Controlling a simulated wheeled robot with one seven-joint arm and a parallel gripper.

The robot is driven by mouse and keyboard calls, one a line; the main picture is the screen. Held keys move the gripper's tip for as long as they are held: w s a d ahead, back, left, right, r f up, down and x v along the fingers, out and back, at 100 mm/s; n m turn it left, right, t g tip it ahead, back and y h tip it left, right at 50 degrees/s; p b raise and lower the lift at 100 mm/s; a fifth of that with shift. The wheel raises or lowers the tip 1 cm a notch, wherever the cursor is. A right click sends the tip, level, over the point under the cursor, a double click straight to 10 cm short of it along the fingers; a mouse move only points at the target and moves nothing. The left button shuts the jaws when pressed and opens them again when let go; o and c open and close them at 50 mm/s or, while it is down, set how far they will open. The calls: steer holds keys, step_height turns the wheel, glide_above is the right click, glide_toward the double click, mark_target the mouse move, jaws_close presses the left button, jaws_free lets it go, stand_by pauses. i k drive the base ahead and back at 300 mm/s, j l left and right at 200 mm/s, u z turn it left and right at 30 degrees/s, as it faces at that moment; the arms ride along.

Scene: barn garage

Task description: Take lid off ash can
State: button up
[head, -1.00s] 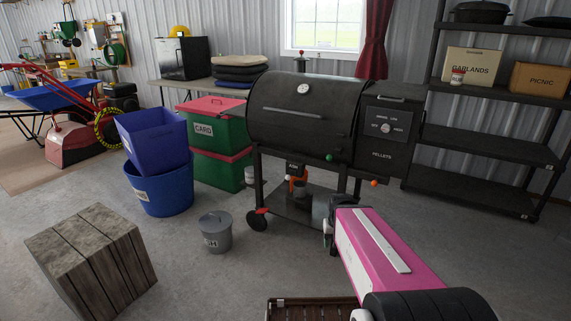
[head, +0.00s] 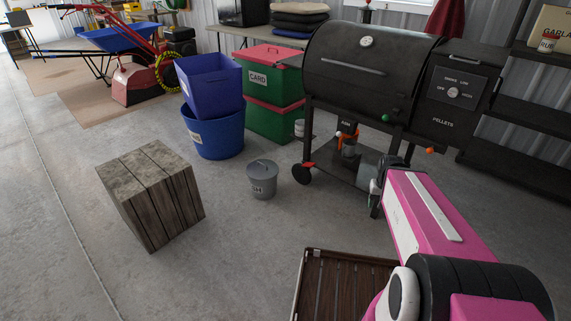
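The ash can (head: 263,185) is a small grey metal bin standing upright on the concrete floor, left of the grill's wheel. Its dark label is partly readable, ending in "SH". The grey lid (head: 260,165) sits on top of the can, with a small handle at its middle. My pink and white arm reaches in from the lower right toward the grill's underside, to the right of the can and apart from it.
A black pellet grill (head: 365,75) stands behind the can. A wooden block (head: 150,195) is to its left. A blue tub (head: 215,135) and green and red boxes (head: 275,95) stand behind. A brown slatted surface (head: 345,285) is in front. Floor around the can is mostly clear.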

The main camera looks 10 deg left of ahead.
mark_target(259, 170)
steer(key=i+j, duration=0.15)
steer(key=j, duration=0.25)
steer(key=i+j, duration=0.2)
steer(key=j, duration=0.15)
steer(key=i+j+u, duration=0.1)
steer(key=j, duration=0.3)
steer(key=i+j, duration=0.25)
steer(key=j, duration=0.15)
steer(key=i+j, duration=0.15)
steer(key=j, duration=0.2)
steer(key=i+j, duration=0.2)
steer(key=j, duration=0.2)
steer(key=i+j+u, duration=0.1)
steer(key=j, duration=0.25)
steer(key=i, duration=0.05)
